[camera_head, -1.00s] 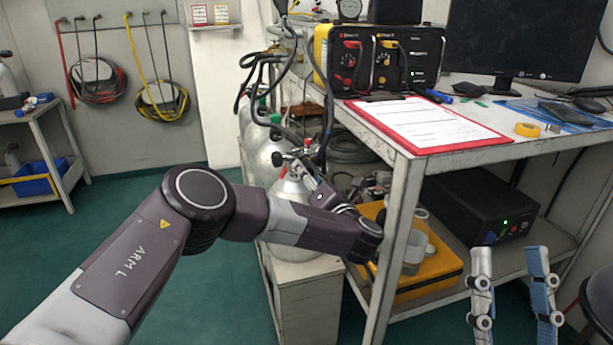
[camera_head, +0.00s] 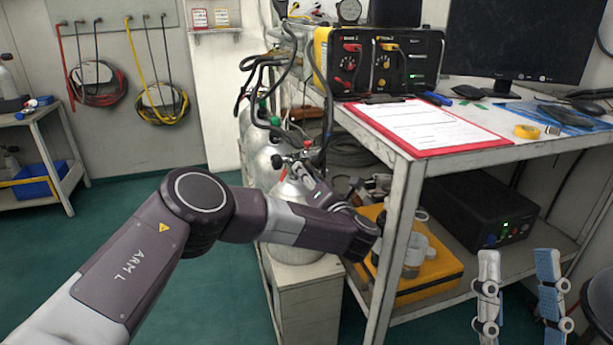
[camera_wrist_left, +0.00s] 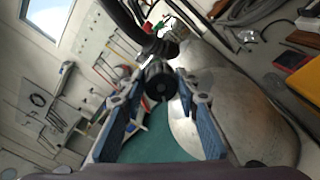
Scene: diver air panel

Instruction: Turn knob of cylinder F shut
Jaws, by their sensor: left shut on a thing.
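A dark valve knob (camera_wrist_left: 158,80) sits on top of a silver cylinder (camera_wrist_left: 225,110) in the left wrist view. My left gripper (camera_wrist_left: 163,88) has its two blue-padded fingers on either side of the knob, shut on it. In the head view, this gripper (camera_head: 290,164) is at the top of the nearest cylinder, beside the bench; my arm partly hides the cylinder and the knob is small there (camera_head: 278,160). No letter on the cylinder is readable. My right gripper (camera_head: 518,298) is at the lower right, fingers wide apart, with nothing between them.
More cylinders (camera_head: 254,152) with black hoses stand behind. A metal bench (camera_head: 470,157) with a red clipboard (camera_head: 432,126) is close on the right. Its lower shelf holds a yellow case (camera_head: 436,268) and a black box (camera_head: 478,213). The green floor at left is open.

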